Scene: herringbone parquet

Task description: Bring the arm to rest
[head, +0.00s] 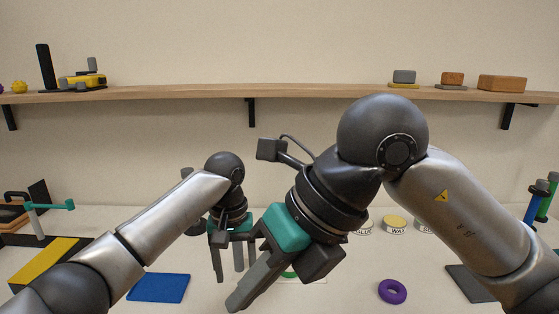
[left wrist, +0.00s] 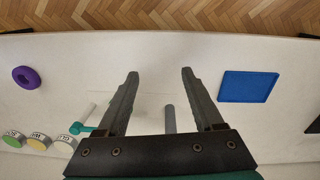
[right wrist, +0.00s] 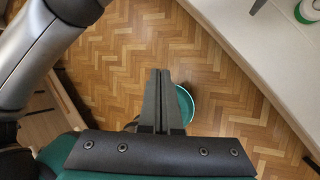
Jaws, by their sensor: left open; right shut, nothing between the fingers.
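My left gripper (head: 228,268) is open over the pale bench (head: 352,296), to the right of the blue tray. It also shows in the left wrist view (left wrist: 160,74), its two fingers apart with nothing gripped between them. My right gripper (head: 236,302) crosses in front of the left one in the head view, pointing down and left. In the right wrist view its fingers (right wrist: 159,75) are shut together, empty, with the parquet floor below. The right gripper hides part of the bench behind it.
A blue tray (head: 158,287) and a purple ring (head: 392,291) lie on the bench, with lidded tins (head: 394,223) farther back. A wall shelf (head: 200,95) carries several small objects. A teal bucket (right wrist: 185,104) stands on the floor, beside the bench edge.

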